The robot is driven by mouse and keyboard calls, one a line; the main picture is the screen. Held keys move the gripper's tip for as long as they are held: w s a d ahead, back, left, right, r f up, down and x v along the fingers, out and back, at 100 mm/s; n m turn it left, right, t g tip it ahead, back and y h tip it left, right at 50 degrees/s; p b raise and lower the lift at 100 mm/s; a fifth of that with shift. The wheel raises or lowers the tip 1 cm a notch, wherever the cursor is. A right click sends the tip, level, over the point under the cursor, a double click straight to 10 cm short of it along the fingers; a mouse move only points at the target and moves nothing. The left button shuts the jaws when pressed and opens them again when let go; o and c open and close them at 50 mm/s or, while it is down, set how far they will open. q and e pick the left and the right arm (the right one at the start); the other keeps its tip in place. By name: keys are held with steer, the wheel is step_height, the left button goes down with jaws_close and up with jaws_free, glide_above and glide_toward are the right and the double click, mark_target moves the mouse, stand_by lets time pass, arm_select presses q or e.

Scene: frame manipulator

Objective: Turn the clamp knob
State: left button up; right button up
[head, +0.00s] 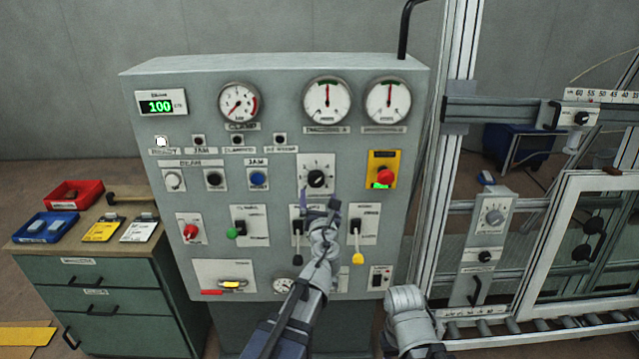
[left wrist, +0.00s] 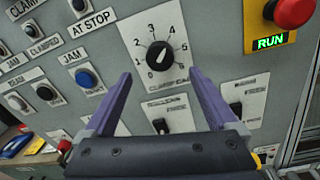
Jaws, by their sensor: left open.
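The clamp knob (head: 317,178) is a black round knob on a white numbered dial plate in the middle of the grey panel. The knob appears between and beyond the fingertips, and nothing is held. My right gripper does not show; only a grey part of my right arm is at the bottom.
A red stop button (head: 384,176) on a yellow plate sits right of the knob, with a lit RUN sign. A blue button (head: 258,178) is on the left. Lever switches (head: 357,235) lie below. A framed machine (head: 580,240) stands at the right, drawers (head: 90,300) at the left.

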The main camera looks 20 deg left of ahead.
mark_target(317, 182)
arm_select(q)
steer(key=x, duration=0.7)
steer(key=shift+w+a, duration=0.1)
steer(key=shift+w, duration=0.25)
steer(key=shift+c, duration=0.3)
steer(key=c, duration=1.3)
